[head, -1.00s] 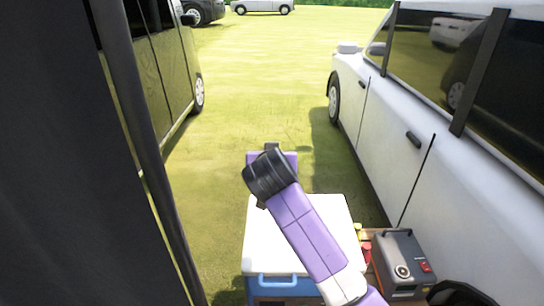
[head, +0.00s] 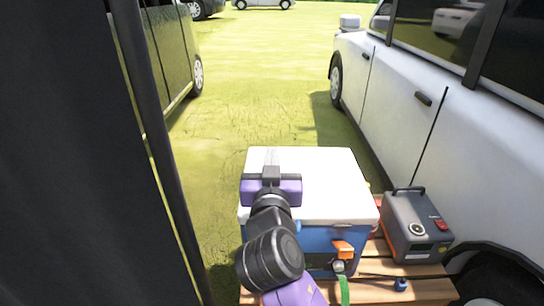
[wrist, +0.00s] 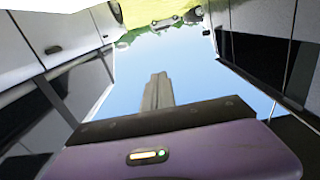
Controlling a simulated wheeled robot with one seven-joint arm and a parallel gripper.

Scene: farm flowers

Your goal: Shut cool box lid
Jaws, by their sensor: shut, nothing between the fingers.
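The cool box (head: 318,240) has a blue body and a white lid (head: 325,180). In the head view the lid lies flat across the top of the body, with no gap that I can see along its front edge. An orange latch (head: 343,248) shows on the front. My gripper (head: 271,158) is shut and empty, over the left part of the lid. I cannot tell whether it touches the lid. In the wrist view its closed grey fingers (wrist: 158,82) point towards the sky, and the cool box is not in view.
The box stands on wooden slats (head: 405,290) beside a grey device with a handle (head: 417,228). A white car (head: 440,110) is close on the right. A dark panel and pole (head: 150,130) and another car (head: 175,60) are on the left. Grass between the cars is clear.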

